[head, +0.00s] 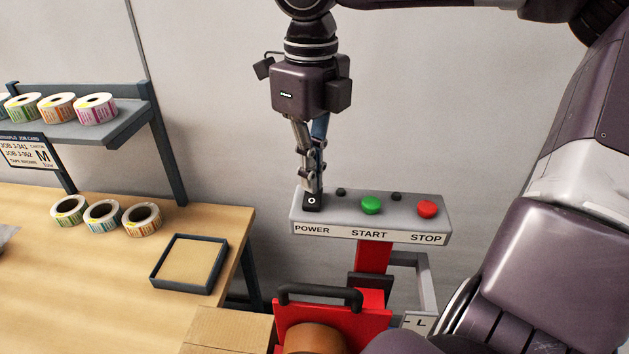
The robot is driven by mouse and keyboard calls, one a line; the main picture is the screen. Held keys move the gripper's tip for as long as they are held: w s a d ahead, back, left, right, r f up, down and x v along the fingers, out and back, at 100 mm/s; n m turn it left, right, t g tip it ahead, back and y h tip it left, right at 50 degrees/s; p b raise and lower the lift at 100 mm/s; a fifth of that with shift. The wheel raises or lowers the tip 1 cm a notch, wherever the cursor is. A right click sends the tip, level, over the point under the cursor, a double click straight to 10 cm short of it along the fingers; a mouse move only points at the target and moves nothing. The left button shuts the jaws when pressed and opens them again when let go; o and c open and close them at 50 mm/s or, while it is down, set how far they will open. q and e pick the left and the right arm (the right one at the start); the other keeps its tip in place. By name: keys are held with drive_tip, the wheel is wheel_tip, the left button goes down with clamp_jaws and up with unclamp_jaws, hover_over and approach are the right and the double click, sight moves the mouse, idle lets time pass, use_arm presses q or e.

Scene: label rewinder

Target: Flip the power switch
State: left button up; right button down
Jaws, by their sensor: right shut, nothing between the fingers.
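The grey control panel (330,227) stands right of the table on a red post. Its labels read POWER, START and STOP. The black power switch (312,204), marked with a white ring, sits at the panel's left end above POWER. My right gripper (314,190) points down over the switch, with its fingers shut and empty. Its fingertips are at the switch's back edge; I cannot tell if they touch it. The fingers hide part of the switch. The green start button (371,205) and red stop button (427,209) lie to the right. My left gripper is not in view.
A wooden table (60,290) at left holds several label rolls (104,216) and a dark-rimmed tray (187,264). A shelf (100,131) above holds more rolls. A cardboard box (228,330) and a red machine (330,315) with a black handle are in front.

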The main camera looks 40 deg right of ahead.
sight(312, 200)
drive_tip(key=shift+r+p, duration=1.4)
drive_tip(key=shift+r, duration=0.9)
